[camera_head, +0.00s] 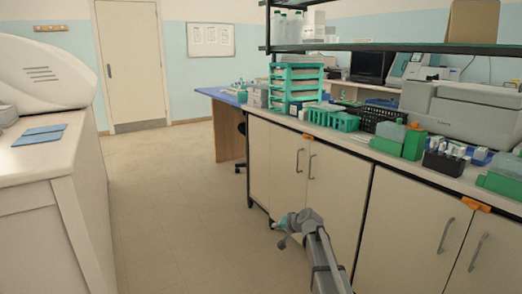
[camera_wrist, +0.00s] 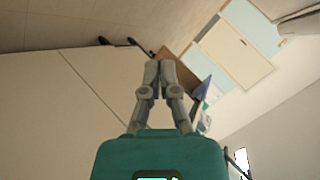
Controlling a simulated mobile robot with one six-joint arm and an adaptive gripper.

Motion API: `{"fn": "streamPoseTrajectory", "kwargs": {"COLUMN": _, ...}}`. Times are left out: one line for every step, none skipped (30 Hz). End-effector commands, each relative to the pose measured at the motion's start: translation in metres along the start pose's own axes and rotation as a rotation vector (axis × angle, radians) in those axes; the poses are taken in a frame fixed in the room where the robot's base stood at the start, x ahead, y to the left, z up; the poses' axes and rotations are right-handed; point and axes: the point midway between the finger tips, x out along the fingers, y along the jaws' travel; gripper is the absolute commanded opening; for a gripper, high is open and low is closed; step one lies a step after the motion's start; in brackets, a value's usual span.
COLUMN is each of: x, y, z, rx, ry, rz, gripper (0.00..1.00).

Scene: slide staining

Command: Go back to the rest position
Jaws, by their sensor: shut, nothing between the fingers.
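My gripper (camera_wrist: 160,67) is at the middle of the wrist view, with its two grey fingers drawn together and nothing between them. Behind it, the room appears tilted in that view. In the head view my arm reaches up from the bottom edge, and my gripper (camera_head: 279,233) is at its far end, low in front of the bench cabinets (camera_head: 335,185). It is below the level of the bench top and touches nothing that I can make out.
The bench on the right holds a teal rack (camera_head: 295,83), green trays, a black basket (camera_head: 378,119) and a grey machine (camera_head: 460,112). A white counter (camera_head: 30,165) with blue sheets stands at left. The floor (camera_head: 185,215) between is clear, leading to a door (camera_head: 131,62).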

Motion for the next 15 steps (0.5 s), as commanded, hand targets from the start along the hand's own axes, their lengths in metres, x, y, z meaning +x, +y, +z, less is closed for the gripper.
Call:
{"fn": "streamPoseTrajectory", "kwargs": {"x": -0.018, "y": 0.009, "z": 0.03, "rx": -0.032, "ry": -0.048, "rz": 0.045, "gripper": 0.0}}
{"fn": "streamPoseTrajectory", "kwargs": {"x": -0.025, "y": 0.014, "z": 0.043, "rx": -0.052, "ry": -0.078, "rz": 0.073, "gripper": 0.0}}
{"fn": "streamPoseTrajectory", "kwargs": {"x": -0.035, "y": 0.022, "z": 0.06, "rx": -0.076, "ry": -0.12, "rz": 0.112, "gripper": 0.0}}
{"fn": "streamPoseTrajectory", "kwargs": {"x": -0.043, "y": 0.028, "z": 0.073, "rx": -0.093, "ry": -0.15, "rz": 0.143, "gripper": 0.0}}
{"fn": "streamPoseTrajectory", "kwargs": {"x": -0.052, "y": 0.034, "z": 0.085, "rx": -0.109, "ry": -0.179, "rz": 0.173, "gripper": 0.0}}
{"fn": "streamPoseTrajectory", "kwargs": {"x": -0.063, "y": 0.043, "z": 0.102, "rx": -0.128, "ry": -0.219, "rz": 0.214, "gripper": 0.0}}
{"fn": "streamPoseTrajectory", "kwargs": {"x": -0.072, "y": 0.049, "z": 0.114, "rx": -0.142, "ry": -0.248, "rz": 0.245, "gripper": 0.0}}
{"fn": "streamPoseTrajectory", "kwargs": {"x": -0.081, "y": 0.055, "z": 0.126, "rx": -0.155, "ry": -0.278, "rz": 0.277, "gripper": 0.0}}
{"fn": "streamPoseTrajectory", "kwargs": {"x": -0.094, "y": 0.063, "z": 0.141, "rx": -0.171, "ry": -0.315, "rz": 0.32, "gripper": 0.0}}
{"fn": "streamPoseTrajectory", "kwargs": {"x": -0.103, "y": 0.069, "z": 0.152, "rx": -0.182, "ry": -0.343, "rz": 0.351, "gripper": 0.0}}
{"fn": "streamPoseTrajectory", "kwargs": {"x": -0.112, "y": 0.075, "z": 0.162, "rx": -0.191, "ry": -0.37, "rz": 0.382, "gripper": 0.0}}
{"fn": "streamPoseTrajectory", "kwargs": {"x": -0.124, "y": 0.082, "z": 0.174, "rx": -0.201, "ry": -0.401, "rz": 0.419, "gripper": 0.0}}
{"fn": "streamPoseTrajectory", "kwargs": {"x": -0.132, "y": 0.086, "z": 0.181, "rx": -0.208, "ry": -0.423, "rz": 0.446, "gripper": 0.0}}
{"fn": "streamPoseTrajectory", "kwargs": {"x": -0.14, "y": 0.091, "z": 0.189, "rx": -0.214, "ry": -0.444, "rz": 0.472, "gripper": 0.0}}
{"fn": "streamPoseTrajectory", "kwargs": {"x": -0.149, "y": 0.096, "z": 0.198, "rx": -0.22, "ry": -0.468, "rz": 0.502, "gripper": 0.0}}
